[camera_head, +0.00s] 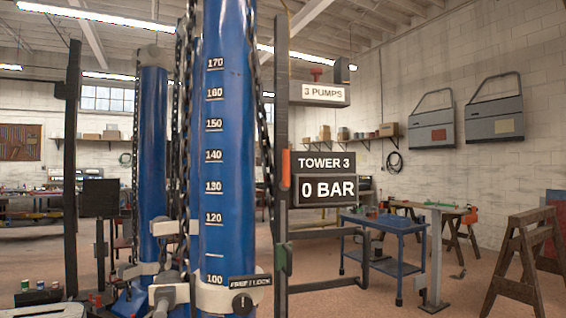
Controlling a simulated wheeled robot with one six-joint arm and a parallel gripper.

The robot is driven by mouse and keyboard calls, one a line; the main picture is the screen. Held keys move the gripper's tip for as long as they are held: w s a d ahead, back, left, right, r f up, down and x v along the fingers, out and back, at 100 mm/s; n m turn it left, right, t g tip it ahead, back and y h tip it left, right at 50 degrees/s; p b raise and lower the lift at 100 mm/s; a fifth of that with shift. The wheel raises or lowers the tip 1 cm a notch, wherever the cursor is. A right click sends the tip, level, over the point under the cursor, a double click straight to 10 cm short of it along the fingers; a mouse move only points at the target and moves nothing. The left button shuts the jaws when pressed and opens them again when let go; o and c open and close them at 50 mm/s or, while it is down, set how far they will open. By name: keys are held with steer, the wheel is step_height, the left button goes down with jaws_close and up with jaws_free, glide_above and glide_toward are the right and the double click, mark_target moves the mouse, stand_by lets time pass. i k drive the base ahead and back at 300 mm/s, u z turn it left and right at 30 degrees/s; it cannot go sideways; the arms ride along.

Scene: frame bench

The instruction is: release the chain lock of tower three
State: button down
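A tall blue tower (228,140) with a white scale from 100 to 170 stands close in front of me. Signs beside it read TOWER 3 (324,164) and 0 BAR (326,190). Dark chains (262,120) hang along both its sides. At its foot is a white collar (214,297). On the collar is a dark round knob (242,304) with a light mark, under a FREE / LOCK label (249,282). The mark seems to point roughly upward; I cannot tell which word it selects. My gripper is not in view.
A second blue tower (152,170) stands behind to the left. A dark upright post (281,150) is just right of the near tower. A blue cart (385,228) and a wooden sawhorse (515,265) stand at right.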

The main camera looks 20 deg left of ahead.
mark_target(285, 185)
steer(key=u, duration=0.7)
steer(key=i, duration=0.85)
steer(key=u, duration=0.8)
